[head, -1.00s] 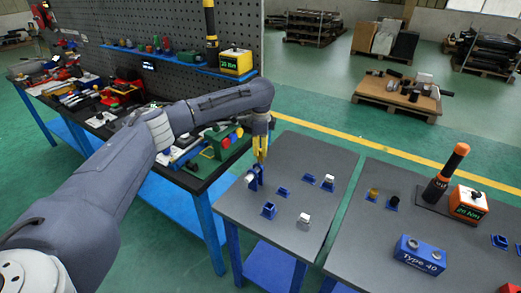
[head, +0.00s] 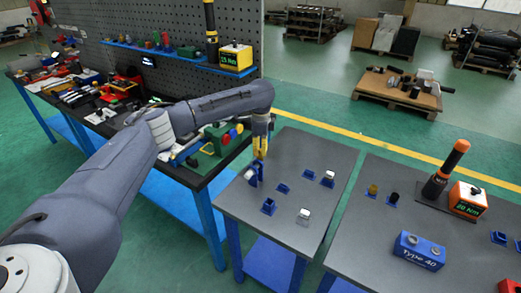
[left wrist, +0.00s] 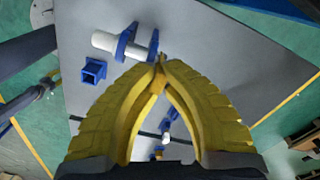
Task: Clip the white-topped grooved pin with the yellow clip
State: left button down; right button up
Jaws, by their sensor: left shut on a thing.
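My left gripper (head: 261,155) has yellow fingers, closed at the tips beside a blue holder at the table's far left corner. In the left wrist view its fingertips (left wrist: 160,62) meet just beside the blue holder (left wrist: 126,42). A small orange-yellow piece, seemingly the yellow clip (left wrist: 158,82), shows between the fingers, mostly hidden. A white pin (left wrist: 103,41) lies across the blue holder, its white end sticking out; it also shows in the head view (head: 249,174). Its groove is hidden or too small to tell. My right gripper is not in view.
Empty blue sockets (head: 268,207) and (head: 282,188) stand on the grey table (head: 255,222). White-topped pieces (head: 304,215) and (head: 328,178) stand to the right. A second table holds a blue block (head: 419,252) and an orange torque display (head: 467,200).

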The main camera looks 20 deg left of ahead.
pick_arm(q)
jog(key=shift+f, duration=0.4)
jog(key=c, duration=1.5)
grip_release()
jog(key=shift+r, duration=0.15)
jog(key=shift+r, duration=2.4)
notch_tip(320, 180, up, 12)
jog(key=shift+w+f, duration=0.1)
jog(key=shift+w, duration=0.05)
